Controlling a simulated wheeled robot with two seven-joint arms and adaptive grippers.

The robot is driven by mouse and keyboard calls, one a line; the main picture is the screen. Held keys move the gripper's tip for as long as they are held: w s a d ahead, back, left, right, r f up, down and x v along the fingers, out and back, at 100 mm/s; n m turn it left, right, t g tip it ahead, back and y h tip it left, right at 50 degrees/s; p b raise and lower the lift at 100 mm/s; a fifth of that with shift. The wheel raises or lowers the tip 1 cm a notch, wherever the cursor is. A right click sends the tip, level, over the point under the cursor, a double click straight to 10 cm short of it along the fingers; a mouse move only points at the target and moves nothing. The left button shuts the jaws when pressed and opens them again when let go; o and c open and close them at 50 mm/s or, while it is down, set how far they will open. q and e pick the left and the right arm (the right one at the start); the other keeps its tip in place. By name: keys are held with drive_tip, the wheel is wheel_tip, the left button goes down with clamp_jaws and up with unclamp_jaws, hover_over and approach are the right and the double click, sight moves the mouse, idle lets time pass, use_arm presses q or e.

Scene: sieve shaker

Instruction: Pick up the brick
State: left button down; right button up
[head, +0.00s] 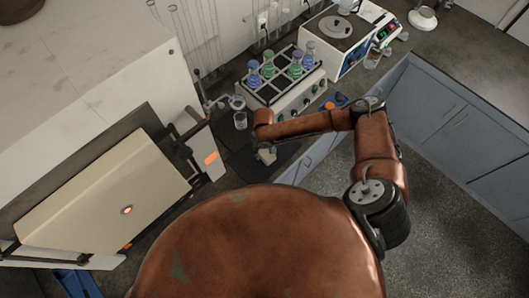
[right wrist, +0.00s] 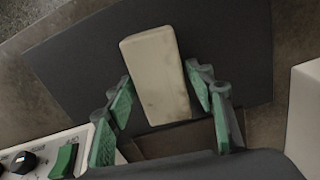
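The brick (right wrist: 158,75) is a pale cream block lying on a dark mat (right wrist: 70,60) in the right wrist view. In the head view the brick (head: 267,156) is a small pale shape below the end of my right arm. My right gripper (right wrist: 160,85) has its green-padded fingers spread, one on each side of the brick's near part. A gap shows on the left side; the right finger is close to the brick, and contact cannot be told. In the head view my right gripper is mostly hidden by the arm. My left gripper is not in view.
A rack of colored flasks (head: 281,73) stands on a white device with knobs (head: 290,107) behind the mat. A small glass (head: 240,120) stands near the arm. A beige-doored box (head: 110,205) is at left. Blue cabinets (head: 430,110) are at right.

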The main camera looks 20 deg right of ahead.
drive_tip(key=c, duration=1.1)
drive_tip(key=shift+r, duration=0.15)
